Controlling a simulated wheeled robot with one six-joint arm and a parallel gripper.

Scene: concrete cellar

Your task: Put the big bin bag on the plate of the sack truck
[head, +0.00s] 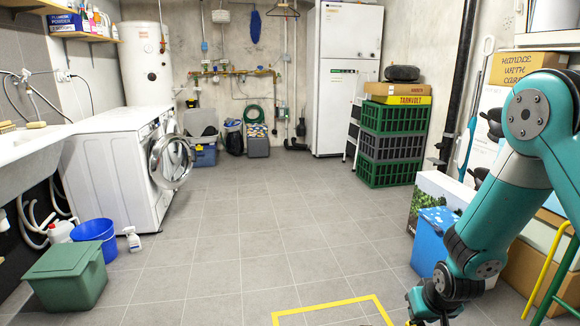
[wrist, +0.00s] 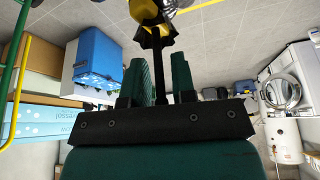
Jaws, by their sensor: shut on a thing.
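My gripper (head: 430,308) is low at the bottom right in the head view. In the wrist view its two teal fingers (wrist: 160,62) stand either side of a narrow black stem. The stem belongs to a black and yellow thing (wrist: 155,32) that runs to the top edge, where the frame cuts it off. My gripper is shut on this thing. I cannot tell for sure whether it is the big bin bag. I cannot make out the plate of the sack truck; a full bag does not show in the head view.
A yellow floor outline (head: 330,304) lies left of my gripper. A blue box (head: 432,238), a white carton (head: 444,188) and green and yellow tubes (head: 553,275) stand on the right. A washing machine (head: 118,172), blue bucket (head: 96,236) and green box (head: 66,275) stand left. The middle floor is clear.

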